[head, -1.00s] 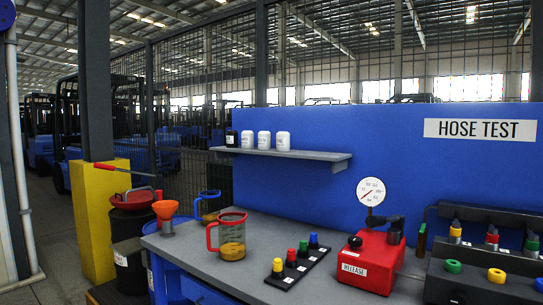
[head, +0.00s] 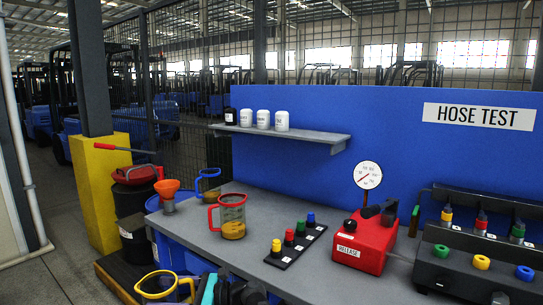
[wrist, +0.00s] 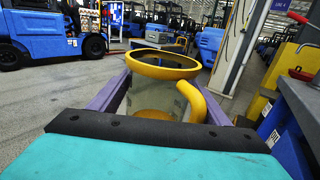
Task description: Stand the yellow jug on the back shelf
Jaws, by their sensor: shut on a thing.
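The yellow jug (head: 160,286) has a yellow rim and handle and a clear body. It shows at the bottom edge of the head view, in front of the bench, its lower part cut off. In the wrist view the jug (wrist: 158,92) looks upright between the purple fingers of my gripper (wrist: 160,102), which is shut on it; its handle is on the right. My gripper's teal part also shows in the head view. The back shelf (head: 318,137) is a grey ledge on the blue panel, with a bare stretch at its right end.
On the bench (head: 185,239) are a red-handled jug (head: 232,217), a blue-handled jug (head: 208,183), an orange funnel (head: 167,188), a coupling strip (head: 297,246) and a red gauge pump (head: 365,245).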

